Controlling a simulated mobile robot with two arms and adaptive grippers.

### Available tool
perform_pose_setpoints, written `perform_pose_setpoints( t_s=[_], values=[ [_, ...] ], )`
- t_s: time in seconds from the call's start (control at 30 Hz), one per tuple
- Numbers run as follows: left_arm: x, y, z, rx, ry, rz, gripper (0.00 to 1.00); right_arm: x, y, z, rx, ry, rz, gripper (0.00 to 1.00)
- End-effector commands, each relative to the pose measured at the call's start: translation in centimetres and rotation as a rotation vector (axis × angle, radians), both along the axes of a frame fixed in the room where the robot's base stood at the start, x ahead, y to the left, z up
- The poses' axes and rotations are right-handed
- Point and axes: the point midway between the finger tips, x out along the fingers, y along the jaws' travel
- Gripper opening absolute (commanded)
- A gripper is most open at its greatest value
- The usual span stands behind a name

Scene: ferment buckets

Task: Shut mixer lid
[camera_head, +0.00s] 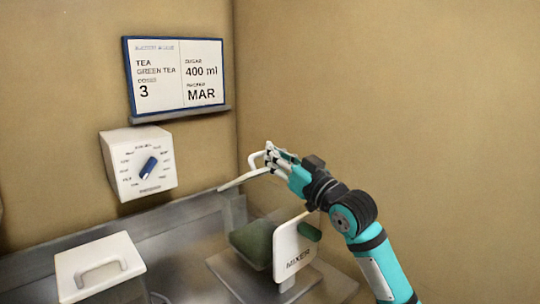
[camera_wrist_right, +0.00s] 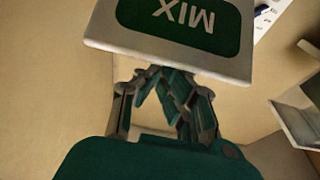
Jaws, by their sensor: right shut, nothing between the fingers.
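The mixer (camera_head: 293,246) stands on the counter, with a white front plate marked MIXER and a dark green mass inside its see-through body. Its white lid (camera_head: 240,182) is raised above the body and seen nearly edge-on, with a looped handle (camera_head: 256,158) on top. In the right wrist view the lid (camera_wrist_right: 120,38) shows a green MIX label, upside down. My right gripper (camera_head: 277,160) is shut and empty beside the lid's handle end. In the wrist view its fingers (camera_wrist_right: 170,82) meet just below the lid's edge; contact is unclear. My left gripper is out of view.
A white box with a handle (camera_head: 100,262) stands at the front left. A dial box with a blue knob (camera_head: 149,167) and a recipe board (camera_head: 177,75) are on the left wall. The counter (camera_head: 185,235) between the white box and the mixer is clear.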

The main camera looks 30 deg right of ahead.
Motion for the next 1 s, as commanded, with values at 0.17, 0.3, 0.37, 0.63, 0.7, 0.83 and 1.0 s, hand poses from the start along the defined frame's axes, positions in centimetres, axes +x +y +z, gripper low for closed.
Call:
perform_pose_setpoints(
  t_s=[0.17,0.3,0.37,0.63,0.7,0.83,1.0],
  values=[
    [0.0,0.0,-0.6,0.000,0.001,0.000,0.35,-0.6,-0.1,-0.8,-0.001,0.001,0.000,0.00],
    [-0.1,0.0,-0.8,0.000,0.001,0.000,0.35,-0.8,-0.1,-1.0,0.000,0.000,0.000,0.00],
    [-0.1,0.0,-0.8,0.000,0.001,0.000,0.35,-0.9,-0.1,-1.0,0.000,0.000,0.000,0.00],
    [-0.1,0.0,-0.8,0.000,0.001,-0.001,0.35,-0.9,-0.1,-1.0,0.000,0.000,0.000,0.00],
    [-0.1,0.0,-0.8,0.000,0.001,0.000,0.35,-0.9,-0.1,-1.0,0.000,0.000,0.000,0.00],
    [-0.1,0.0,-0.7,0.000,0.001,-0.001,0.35,-0.9,-0.1,-0.9,0.000,0.000,0.000,0.00],
    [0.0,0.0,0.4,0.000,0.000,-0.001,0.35,-0.5,-0.2,0.1,0.000,0.000,-0.001,0.00]
  ],
)
